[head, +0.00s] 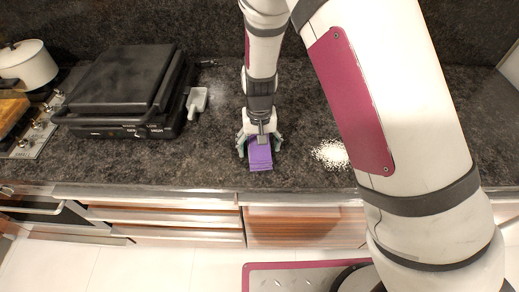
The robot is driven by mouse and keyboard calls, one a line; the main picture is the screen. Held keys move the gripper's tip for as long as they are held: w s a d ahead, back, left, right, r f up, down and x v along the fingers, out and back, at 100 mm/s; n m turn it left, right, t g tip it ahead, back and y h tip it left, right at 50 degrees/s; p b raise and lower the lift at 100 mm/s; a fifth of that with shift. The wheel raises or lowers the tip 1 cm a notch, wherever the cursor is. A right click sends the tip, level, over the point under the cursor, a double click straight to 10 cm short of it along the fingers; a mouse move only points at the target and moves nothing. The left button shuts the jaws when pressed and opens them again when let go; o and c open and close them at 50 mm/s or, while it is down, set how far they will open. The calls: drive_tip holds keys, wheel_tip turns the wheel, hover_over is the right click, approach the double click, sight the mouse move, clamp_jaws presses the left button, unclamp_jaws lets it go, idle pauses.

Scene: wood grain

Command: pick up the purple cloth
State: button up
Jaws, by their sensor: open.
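The purple cloth (260,157) lies on the dark stone counter (205,162), close to its front edge. It looks like a small folded rectangle. My gripper (260,150) is over the cloth from above, with its fingers spread open at the left and right of the cloth's far end. The far end of the cloth is hidden under my gripper. I cannot tell whether the fingers touch the cloth.
A black contact grill (125,85) stands at the left, with a light spatula-like piece (197,101) beside it. A white pot (27,64) is at the far left. White grains (330,154) lie spilled right of the cloth. Drawers (165,217) are below the counter.

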drive_tip(key=shift+c, duration=0.4)
drive_tip(key=c, duration=1.1)
drive_tip(key=shift+r, duration=0.1)
drive_tip(key=shift+w+r, duration=0.1)
drive_tip(key=shift+r, duration=0.35)
drive_tip(key=r, duration=0.2)
drive_tip(key=shift+s+d+r+b, duration=0.2)
drive_tip(key=shift+s+r+b, duration=0.05)
drive_tip(key=shift+r+b, duration=0.05)
drive_tip(key=s+d, duration=0.3)
drive_tip(key=s+d+r, duration=0.1)
drive_tip(key=s+d, duration=0.3)
drive_tip(key=s+d+b, duration=0.1)
drive_tip(key=s+d, duration=0.2)
drive_tip(key=d, duration=0.1)
drive_tip(key=shift+s+d+r, duration=0.2)
drive_tip(key=shift+s, duration=0.1)
